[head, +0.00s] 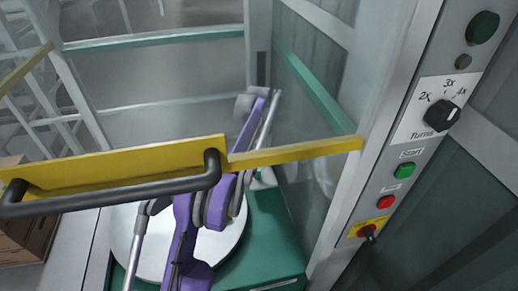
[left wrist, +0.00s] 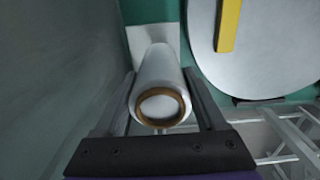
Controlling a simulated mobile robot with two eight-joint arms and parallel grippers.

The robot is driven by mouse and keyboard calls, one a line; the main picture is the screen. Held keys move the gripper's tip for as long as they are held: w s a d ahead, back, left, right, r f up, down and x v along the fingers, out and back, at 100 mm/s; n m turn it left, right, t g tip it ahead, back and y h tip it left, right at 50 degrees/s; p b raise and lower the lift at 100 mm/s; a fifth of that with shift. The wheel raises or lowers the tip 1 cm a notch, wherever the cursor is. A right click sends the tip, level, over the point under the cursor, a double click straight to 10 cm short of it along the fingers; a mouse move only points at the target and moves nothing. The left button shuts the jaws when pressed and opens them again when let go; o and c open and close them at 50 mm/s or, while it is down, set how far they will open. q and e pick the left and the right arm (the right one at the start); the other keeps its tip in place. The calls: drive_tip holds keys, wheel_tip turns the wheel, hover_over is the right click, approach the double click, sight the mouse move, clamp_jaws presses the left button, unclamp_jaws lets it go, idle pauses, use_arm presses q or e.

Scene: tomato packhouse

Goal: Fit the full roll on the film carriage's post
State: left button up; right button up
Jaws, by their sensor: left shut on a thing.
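My left gripper (left wrist: 160,80) is shut on the full roll (left wrist: 158,72), one finger on each side. The roll is a white cylinder with a brown core ring at its near end, and a pale round surface shows inside the ring. Its far end points at a pale flat plate (left wrist: 142,38) on the green base; I cannot tell whether they touch. The film carriage's post cannot be made out. In the head view my purple left arm reaches past the yellow bar, and a small pale piece behind it is too hidden to identify. My right gripper is in neither view.
A round pale turntable (head: 120,241) lies on the green base (head: 268,240). A yellow gate bar (head: 300,152) with a black handle (head: 110,198) crosses in front. A control post (head: 405,150) with knob and buttons stands right. A glass panel (head: 300,120) is close beside my arm.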

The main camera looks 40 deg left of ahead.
use_arm(q)
drive_tip(key=shift+f, duration=0.2)
idle(0.3)
drive_tip(key=shift+f+b, duration=0.85)
drive_tip(key=shift+f, duration=0.8)
drive_tip(key=shift+f, duration=0.15)
drive_tip(key=shift+f+b, duration=0.8)
drive_tip(key=shift+f, duration=0.55)
drive_tip(key=o, duration=1.2)
drive_tip(key=shift+c, duration=0.2)
drive_tip(key=shift+r, duration=0.15)
